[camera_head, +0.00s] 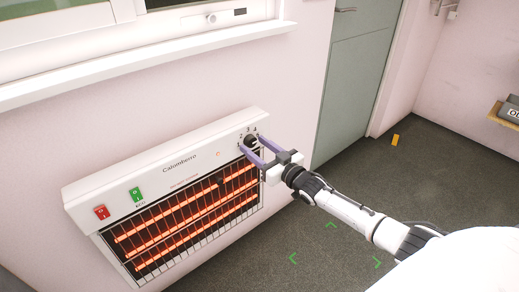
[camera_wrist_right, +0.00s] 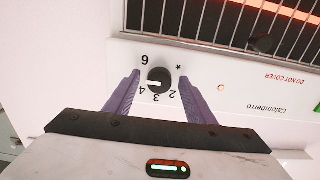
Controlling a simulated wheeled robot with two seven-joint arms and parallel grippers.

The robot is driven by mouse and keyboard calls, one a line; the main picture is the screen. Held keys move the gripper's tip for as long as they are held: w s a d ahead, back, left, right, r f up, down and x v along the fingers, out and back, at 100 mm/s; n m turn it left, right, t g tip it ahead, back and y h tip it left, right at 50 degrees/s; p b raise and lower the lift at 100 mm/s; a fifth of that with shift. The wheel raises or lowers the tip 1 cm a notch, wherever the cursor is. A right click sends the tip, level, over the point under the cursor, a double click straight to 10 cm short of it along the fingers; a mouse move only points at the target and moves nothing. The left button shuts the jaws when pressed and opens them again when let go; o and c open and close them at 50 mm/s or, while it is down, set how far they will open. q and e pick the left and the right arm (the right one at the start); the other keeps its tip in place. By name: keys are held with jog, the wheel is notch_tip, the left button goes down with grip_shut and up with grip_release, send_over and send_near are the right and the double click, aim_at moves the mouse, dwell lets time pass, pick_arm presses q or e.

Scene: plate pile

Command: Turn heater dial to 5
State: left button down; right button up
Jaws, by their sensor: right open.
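The heater (camera_head: 160,165) is a white wall panel with glowing orange bars behind a grille. Its black dial (camera_head: 250,141) sits at the upper right end and also shows in the right wrist view (camera_wrist_right: 159,80). The numbers 2, 3, 4 and 6 and a star show around it; I cannot make out a 5. A white mark on the dial points left, near the 4. My right gripper (camera_head: 252,147) is open, its purple fingers on either side of the dial. In the right wrist view a gap shows between each finger and the dial. My left gripper is not in view.
A red switch (camera_head: 102,212) and a green switch (camera_head: 136,194) are on the heater's left part. A white window sill (camera_head: 140,66) runs above it. A grey-green door (camera_head: 350,80) is to the right. The dark floor (camera_head: 300,245) in front is clear.

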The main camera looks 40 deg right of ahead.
jog(key=s+p, duration=0.2)
jog(key=s, duration=0.8)
jog(key=shift+s+d, duration=0.15)
jog(key=shift+d, duration=0.25)
jog(key=s+a+f+g+y+p, duration=0.1)
jog(key=s+a+f+g, duration=0.1)
jog(key=s+a+f, duration=0.4)
jog(key=s+a+f+g, duration=0.3)
jog(key=s+a+f, duration=0.2)
jog(key=a, duration=0.4)
jog(key=s+a+f+n+g+p, duration=0.1)
jog(key=s+a+g, duration=0.3)
jog(key=s+a, duration=0.6)
jog(key=s+f, duration=0.1)
jog(key=s, duration=0.3)
jog(key=shift+a, duration=0.2)
